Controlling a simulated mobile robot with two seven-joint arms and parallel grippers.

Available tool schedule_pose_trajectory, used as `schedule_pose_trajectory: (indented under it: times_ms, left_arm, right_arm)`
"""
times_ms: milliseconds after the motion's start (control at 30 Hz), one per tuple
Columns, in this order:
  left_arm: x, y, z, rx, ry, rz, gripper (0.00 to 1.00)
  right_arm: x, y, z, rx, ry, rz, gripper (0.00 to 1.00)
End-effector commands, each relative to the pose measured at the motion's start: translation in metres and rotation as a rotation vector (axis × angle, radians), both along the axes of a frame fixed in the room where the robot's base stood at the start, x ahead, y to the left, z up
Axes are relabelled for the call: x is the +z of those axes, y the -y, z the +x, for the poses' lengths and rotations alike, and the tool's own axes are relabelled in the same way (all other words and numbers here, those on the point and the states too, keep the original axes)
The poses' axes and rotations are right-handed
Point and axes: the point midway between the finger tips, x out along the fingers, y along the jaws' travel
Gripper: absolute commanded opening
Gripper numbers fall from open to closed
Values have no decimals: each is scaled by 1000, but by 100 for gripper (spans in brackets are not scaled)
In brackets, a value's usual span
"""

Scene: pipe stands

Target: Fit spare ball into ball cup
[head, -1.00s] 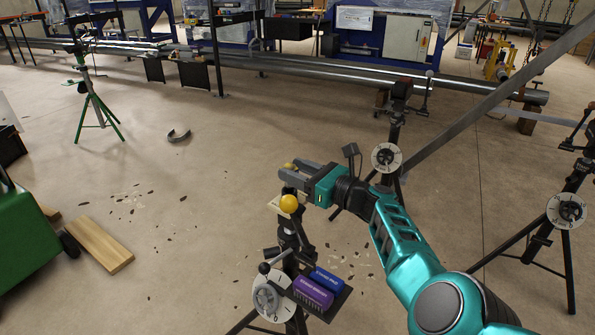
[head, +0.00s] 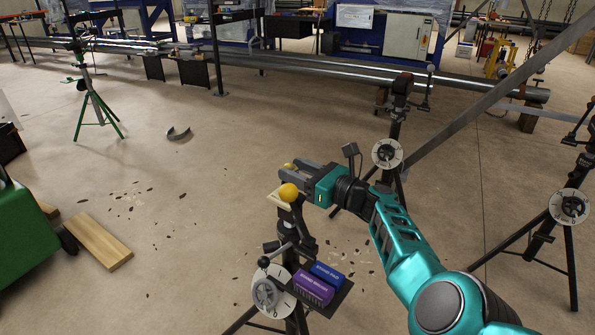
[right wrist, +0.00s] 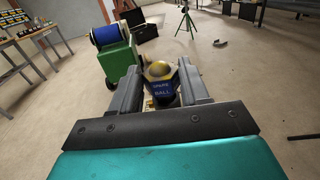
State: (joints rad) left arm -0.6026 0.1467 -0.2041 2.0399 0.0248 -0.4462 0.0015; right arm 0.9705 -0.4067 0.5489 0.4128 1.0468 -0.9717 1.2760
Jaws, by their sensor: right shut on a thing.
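My right gripper (head: 288,172) reaches in from the right and is shut on the spare ball. In the right wrist view the spare ball (right wrist: 159,69) is yellow, above a blue part lettered SPARE BALL, between my fingers (right wrist: 160,85). In the head view only a small yellow piece of it (head: 289,165) shows at my fingertips. A second yellow ball (head: 289,192) sits by the cream top plate (head: 279,199) of the near pipe stand (head: 288,240), just below my gripper in the picture. The ball cup is hidden; I cannot tell whether the spare ball touches it. My left gripper is out of view.
The near stand carries a dial (head: 267,290) and a tray with a purple box (head: 313,288) and a blue box (head: 328,275). Other stands (head: 396,115) are at the right. A green cart (head: 25,240) and a wooden plank (head: 97,240) are at the left. Open floor lies between.

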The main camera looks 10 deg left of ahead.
Motion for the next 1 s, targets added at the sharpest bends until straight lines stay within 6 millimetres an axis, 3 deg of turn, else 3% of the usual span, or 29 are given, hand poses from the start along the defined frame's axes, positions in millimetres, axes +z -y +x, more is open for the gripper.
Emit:
schedule_pose_trajectory:
  times_ms: [667, 700, 1000]
  left_arm:
    - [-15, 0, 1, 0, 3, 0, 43]
    - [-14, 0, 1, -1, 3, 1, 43]
    - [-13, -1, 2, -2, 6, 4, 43]
  right_arm:
    - [-16, 0, 0, 0, 0, 0, 9]
    - [-15, 0, 0, 0, 0, 0, 48]
    - [-15, 0, 0, 0, 0, 0, 75]
